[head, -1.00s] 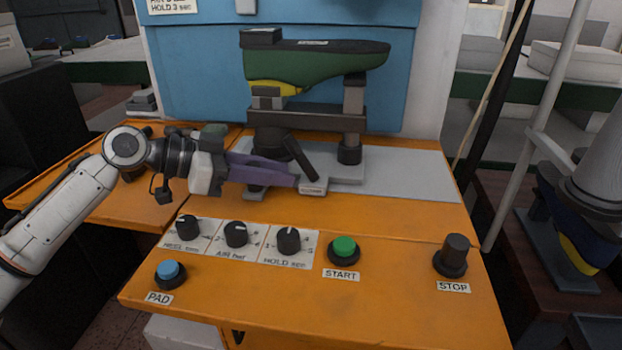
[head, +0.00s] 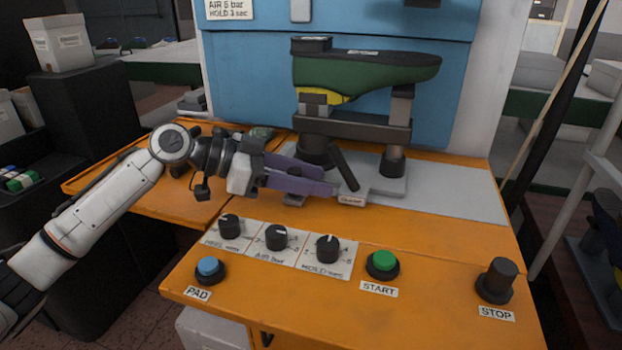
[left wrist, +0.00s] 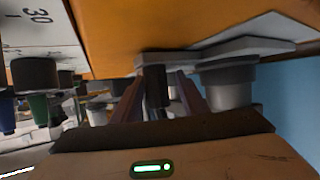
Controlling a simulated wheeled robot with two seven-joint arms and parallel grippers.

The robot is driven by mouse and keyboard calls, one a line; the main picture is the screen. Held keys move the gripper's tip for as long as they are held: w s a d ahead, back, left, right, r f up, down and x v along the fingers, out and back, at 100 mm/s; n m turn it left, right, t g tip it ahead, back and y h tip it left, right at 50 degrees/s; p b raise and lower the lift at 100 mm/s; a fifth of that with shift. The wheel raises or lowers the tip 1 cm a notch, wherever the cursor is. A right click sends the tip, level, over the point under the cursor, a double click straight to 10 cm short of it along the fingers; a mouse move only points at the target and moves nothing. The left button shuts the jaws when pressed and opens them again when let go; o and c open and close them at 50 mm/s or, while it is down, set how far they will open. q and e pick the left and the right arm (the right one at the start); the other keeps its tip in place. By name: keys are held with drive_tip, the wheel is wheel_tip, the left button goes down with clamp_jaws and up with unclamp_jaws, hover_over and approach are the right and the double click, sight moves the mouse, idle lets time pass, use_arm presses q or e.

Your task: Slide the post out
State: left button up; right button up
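The post (head: 353,124) is a dark stand with two uprights on a grey base (head: 392,187), in front of the blue press. A green shoe last (head: 365,72) with a yellow patch lies sole up on it. A black handle (head: 344,168) leans at its front, above a small label; the handle also shows in the left wrist view (left wrist: 156,86). My left gripper (head: 333,183) is at the handle, its purple fingers apart. In the left wrist view, the handle stands between the fingers with narrow gaps. Contact cannot be told. My right gripper is not in view.
The orange table carries knobs (head: 276,237), a blue PAD button (head: 208,268), a green START button (head: 382,262) and a dark STOP button (head: 497,279) at the front. A bare grey plate (head: 456,193) extends right of the post. The blue press (head: 246,85) stands behind.

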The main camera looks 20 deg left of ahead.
use_arm(q)
drive_tip(key=v, duration=0.8)
drive_tip(key=shift+s+a+r, duration=0.1)
drive_tip(key=shift+s+a, duration=0.1)
drive_tip(key=shift+a, duration=0.15)
drive_tip(key=shift+s+a+r, duration=0.3)
drive_tip(key=shift+s+a, duration=0.05)
drive_tip(key=shift+a, duration=0.05)
